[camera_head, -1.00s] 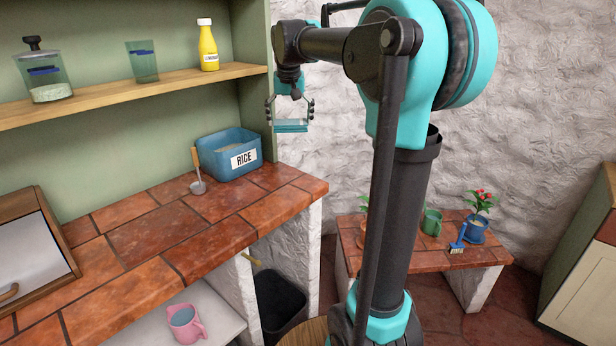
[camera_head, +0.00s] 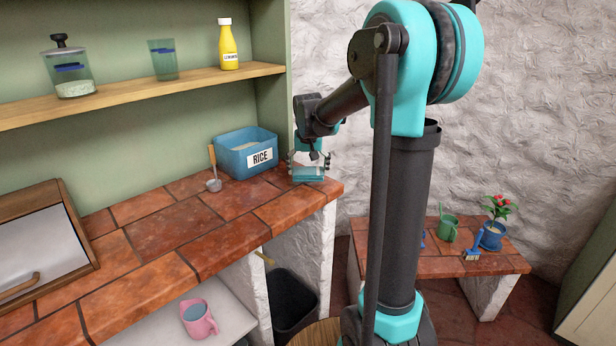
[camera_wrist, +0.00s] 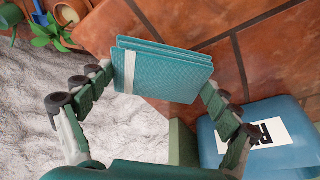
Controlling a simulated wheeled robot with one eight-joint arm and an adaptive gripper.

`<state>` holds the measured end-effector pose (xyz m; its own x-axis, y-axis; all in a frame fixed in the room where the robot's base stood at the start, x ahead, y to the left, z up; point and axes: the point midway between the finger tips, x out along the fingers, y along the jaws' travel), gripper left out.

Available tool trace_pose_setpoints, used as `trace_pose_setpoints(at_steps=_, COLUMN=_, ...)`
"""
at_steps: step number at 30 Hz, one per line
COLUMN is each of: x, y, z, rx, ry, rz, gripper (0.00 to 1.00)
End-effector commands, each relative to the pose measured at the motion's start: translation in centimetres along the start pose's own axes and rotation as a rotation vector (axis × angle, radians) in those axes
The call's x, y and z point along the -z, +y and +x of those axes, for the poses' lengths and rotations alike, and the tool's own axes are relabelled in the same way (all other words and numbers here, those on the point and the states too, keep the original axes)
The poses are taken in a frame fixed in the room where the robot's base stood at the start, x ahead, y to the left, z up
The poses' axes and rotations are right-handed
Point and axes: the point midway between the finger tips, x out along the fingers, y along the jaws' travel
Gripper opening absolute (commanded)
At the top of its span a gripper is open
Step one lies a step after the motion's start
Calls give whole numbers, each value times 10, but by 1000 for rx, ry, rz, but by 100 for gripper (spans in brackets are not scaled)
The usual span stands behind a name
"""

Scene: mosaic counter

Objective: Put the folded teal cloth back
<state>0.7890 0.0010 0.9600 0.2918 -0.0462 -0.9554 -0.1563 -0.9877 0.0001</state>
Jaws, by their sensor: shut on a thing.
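My gripper (camera_head: 308,163) is shut on the folded teal cloth (camera_head: 307,178) at the right end of the tiled counter (camera_head: 235,203). The cloth is a flat, layered teal stack with a pale stripe. In the wrist view the cloth (camera_wrist: 165,75) sits between the two fingers of my gripper (camera_wrist: 158,82), over or at the tiles. I cannot tell whether it touches the counter. The blue rice bin (camera_head: 262,141) stands just left of my gripper.
A shelf (camera_head: 150,92) above holds a jar (camera_head: 72,75), a glass (camera_head: 162,60) and a yellow bottle (camera_head: 228,47). A low bench (camera_head: 425,262) with plants stands right. The counter's middle is clear.

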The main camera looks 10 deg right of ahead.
Motion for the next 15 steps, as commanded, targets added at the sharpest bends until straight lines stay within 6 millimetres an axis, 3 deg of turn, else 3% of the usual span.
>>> trace_pose_setpoints(at_steps=6, x=-7, y=0, z=23, rx=0, ry=0, rz=0, gripper=63)
trace_pose_setpoints(at_steps=15, x=-7, y=0, z=24, rx=0, ry=0, rz=0, gripper=63)
